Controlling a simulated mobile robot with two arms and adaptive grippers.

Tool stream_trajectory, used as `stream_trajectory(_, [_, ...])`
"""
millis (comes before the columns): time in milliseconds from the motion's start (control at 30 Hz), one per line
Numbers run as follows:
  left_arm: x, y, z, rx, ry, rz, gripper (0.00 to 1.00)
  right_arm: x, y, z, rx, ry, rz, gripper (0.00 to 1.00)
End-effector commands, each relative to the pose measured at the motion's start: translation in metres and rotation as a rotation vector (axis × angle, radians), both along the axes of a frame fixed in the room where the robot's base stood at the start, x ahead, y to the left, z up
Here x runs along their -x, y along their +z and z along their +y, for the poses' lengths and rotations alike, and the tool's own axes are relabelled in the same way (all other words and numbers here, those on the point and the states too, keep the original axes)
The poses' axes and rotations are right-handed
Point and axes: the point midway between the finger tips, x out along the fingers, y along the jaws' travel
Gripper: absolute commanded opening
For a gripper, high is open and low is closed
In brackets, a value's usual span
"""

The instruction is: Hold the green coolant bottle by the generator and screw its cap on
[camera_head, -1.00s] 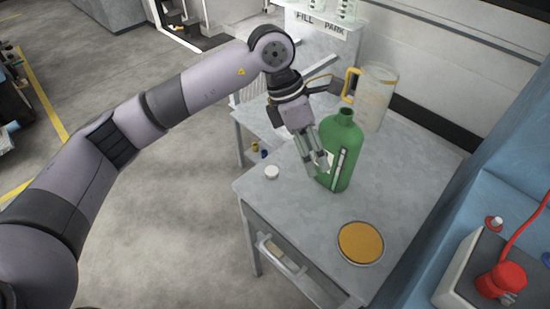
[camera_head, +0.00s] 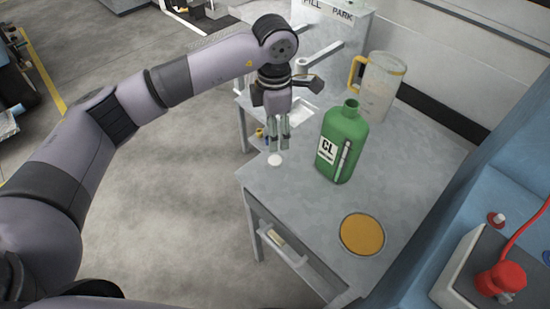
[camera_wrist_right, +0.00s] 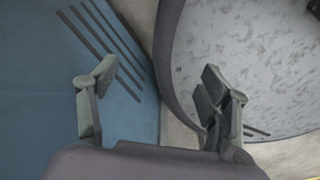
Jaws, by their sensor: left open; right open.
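The green coolant bottle (camera_head: 343,140), labelled CL, stands upright and uncapped on the grey bench. A small white cap (camera_head: 274,160) lies on the bench near its left edge, left of the bottle. My left gripper (camera_head: 278,148) points down with its fingers open, just above and behind the cap in the head view; I cannot tell whether it touches the cap. The bottle is apart from the gripper. My right gripper (camera_wrist_right: 160,105) is open and empty in the right wrist view. It is out of sight in the head view.
A round orange-topped dish (camera_head: 362,234) lies at the front of the bench. A FILL/PARK stand (camera_head: 330,22) is at the back. A blue unit with a red part (camera_head: 501,275) bounds the right.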

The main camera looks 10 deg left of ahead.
Motion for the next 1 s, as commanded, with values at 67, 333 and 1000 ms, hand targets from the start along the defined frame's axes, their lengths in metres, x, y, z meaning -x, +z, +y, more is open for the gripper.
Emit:
stream_trajectory(67, [0.001,-0.017,0.001,-0.001,0.000,0.006,0.56,-0.001,0.006,0.000,0.000,0.000,-0.002,0.71])
stream_trajectory(333, [0.000,-0.057,0.000,0.001,0.000,0.002,0.56,-0.003,0.013,0.000,0.000,0.000,-0.005,0.71])
stream_trajectory(1000, [-0.004,-0.096,0.008,-0.001,0.000,0.005,0.56,-0.004,0.028,-0.003,0.003,0.002,-0.006,0.71])
